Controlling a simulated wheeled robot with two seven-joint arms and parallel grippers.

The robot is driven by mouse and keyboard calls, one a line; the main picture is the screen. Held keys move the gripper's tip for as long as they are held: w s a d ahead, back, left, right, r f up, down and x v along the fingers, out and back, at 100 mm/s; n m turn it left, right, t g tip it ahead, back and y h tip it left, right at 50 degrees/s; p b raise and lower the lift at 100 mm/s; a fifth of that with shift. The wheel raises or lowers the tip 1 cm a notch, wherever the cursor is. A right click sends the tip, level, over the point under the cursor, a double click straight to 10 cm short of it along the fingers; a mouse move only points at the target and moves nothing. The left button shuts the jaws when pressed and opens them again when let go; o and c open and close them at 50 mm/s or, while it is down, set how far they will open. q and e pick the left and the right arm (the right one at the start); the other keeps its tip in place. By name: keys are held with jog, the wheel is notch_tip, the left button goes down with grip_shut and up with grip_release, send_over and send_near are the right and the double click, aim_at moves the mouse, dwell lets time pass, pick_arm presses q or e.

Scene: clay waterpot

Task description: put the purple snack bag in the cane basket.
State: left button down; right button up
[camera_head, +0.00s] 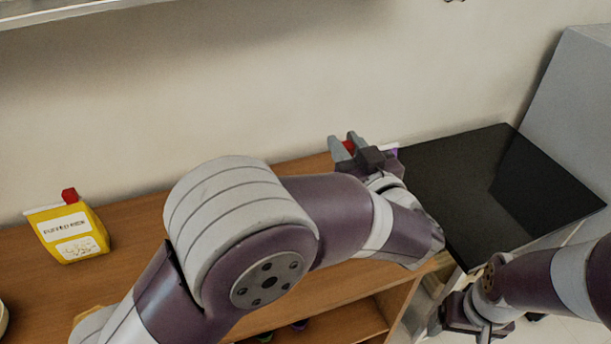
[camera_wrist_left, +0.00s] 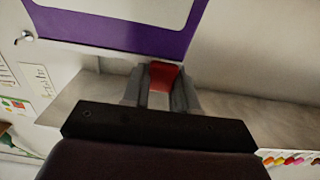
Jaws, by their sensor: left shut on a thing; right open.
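The purple snack bag (camera_wrist_left: 125,32) fills the upper left of the left wrist view, with a purple border, a pale panel and a red cap (camera_wrist_left: 164,75). My left gripper (camera_wrist_left: 160,92) is shut on the bag at this cap. In the head view my left gripper (camera_head: 348,148) is above the back of the wooden counter, and only a sliver of the purple bag (camera_head: 394,151) shows behind it. My right gripper (camera_head: 462,318) is open and empty at the lower right, partly hidden by its own arm. I cannot make out the cane basket in either view.
A yellow bag (camera_head: 70,233) with a red cap stands on the left of the wooden counter (camera_head: 135,218). A black glossy cooktop (camera_head: 480,190) lies to the right, beside a grey cabinet (camera_head: 585,110). Small green and purple items sit on the lower shelf.

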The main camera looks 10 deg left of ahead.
pick_arm(q)
jog(key=w+a+f, duration=0.5)
jog(key=a+f, duration=0.4)
jog(key=f, duration=0.1)
jog(key=shift+f, duration=0.25)
pick_arm(e)
jog(key=shift+s+d+r, duration=0.2)
jog(key=shift+s, duration=0.1)
pick_arm(q)
jog(key=c, duration=0.9)
grip_release()
jog(key=shift+a, duration=0.1)
